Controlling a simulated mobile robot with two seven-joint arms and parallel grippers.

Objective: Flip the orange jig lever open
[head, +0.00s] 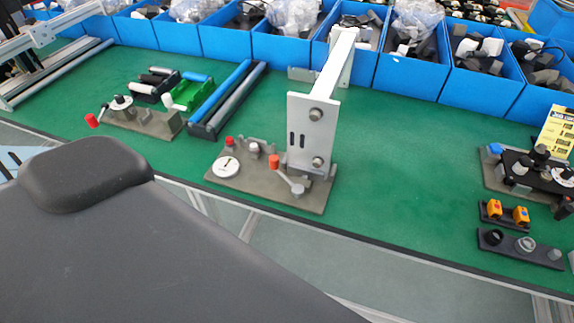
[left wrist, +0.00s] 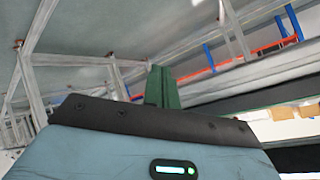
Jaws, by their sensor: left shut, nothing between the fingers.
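The jig is a grey-brown plate (head: 235,187) near the front edge of the green table, left of the picture's middle. Its lever has an orange grip (head: 274,161) and a pale arm running down right to a pivot (head: 298,187). The orange end stands raised above the plate. A white dial (head: 226,167) and a small red knob (head: 229,141) are also on the plate. My left gripper (left wrist: 160,88) shows only in the left wrist view, its green fingers together and empty, away from the jig. My right gripper is in neither view.
A tall grey bracket (head: 312,135) rises at the jig's right end. Another jig (head: 150,122) with a red-tipped lever stands at left. Blue bins (head: 411,77) line the back. Switch blocks (head: 520,250) sit at right. The green mat (head: 400,170) right of the bracket is clear.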

